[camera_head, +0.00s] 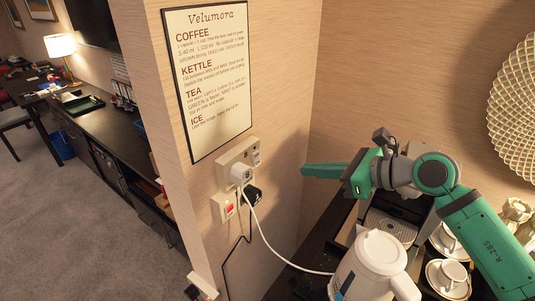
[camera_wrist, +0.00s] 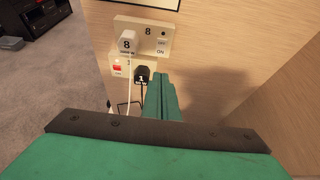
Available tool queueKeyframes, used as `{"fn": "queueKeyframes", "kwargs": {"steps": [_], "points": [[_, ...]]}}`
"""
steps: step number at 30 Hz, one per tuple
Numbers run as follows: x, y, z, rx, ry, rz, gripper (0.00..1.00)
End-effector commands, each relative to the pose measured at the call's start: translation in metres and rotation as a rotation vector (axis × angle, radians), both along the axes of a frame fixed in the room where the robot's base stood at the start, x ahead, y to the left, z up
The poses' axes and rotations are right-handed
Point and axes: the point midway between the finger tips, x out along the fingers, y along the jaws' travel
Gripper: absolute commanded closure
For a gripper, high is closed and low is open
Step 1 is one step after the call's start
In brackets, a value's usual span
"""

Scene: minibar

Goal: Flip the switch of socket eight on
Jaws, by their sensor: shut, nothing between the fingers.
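Socket eight (camera_wrist: 145,27) is a cream wall plate marked 8. A white plug (camera_wrist: 127,42), also marked 8, sits in its left side. Its rocker switch (camera_wrist: 162,43) is on the right, with ON printed at its lower part; I cannot tell which way it is tipped. The plate also shows in the head view (camera_head: 228,157). My gripper (camera_head: 304,170) is shut and empty, with its fingers pointing left to the wall. In the wrist view its fingertips (camera_wrist: 159,78) appear below the switch and look apart from the plate.
A lower socket (camera_head: 223,208) has a red switch and a black plug (camera_head: 253,194). A white cord runs from the upper plug to the white kettle (camera_head: 375,262). A coffee machine (camera_head: 392,222) and cups (camera_head: 452,273) stand below my arm. A framed sign (camera_head: 210,80) hangs above the sockets.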

Motion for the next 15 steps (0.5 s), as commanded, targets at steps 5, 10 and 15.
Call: {"fn": "queueKeyframes", "kwargs": {"steps": [5, 10, 15], "points": [[-0.0081, 0.0014, -0.0016, 0.002, 0.002, 0.001, 1.00], [-0.0076, 0.0020, -0.0016, 0.002, 0.003, 0.003, 1.00], [-0.0058, 0.0051, -0.0029, 0.001, 0.003, 0.004, 1.00]]}}
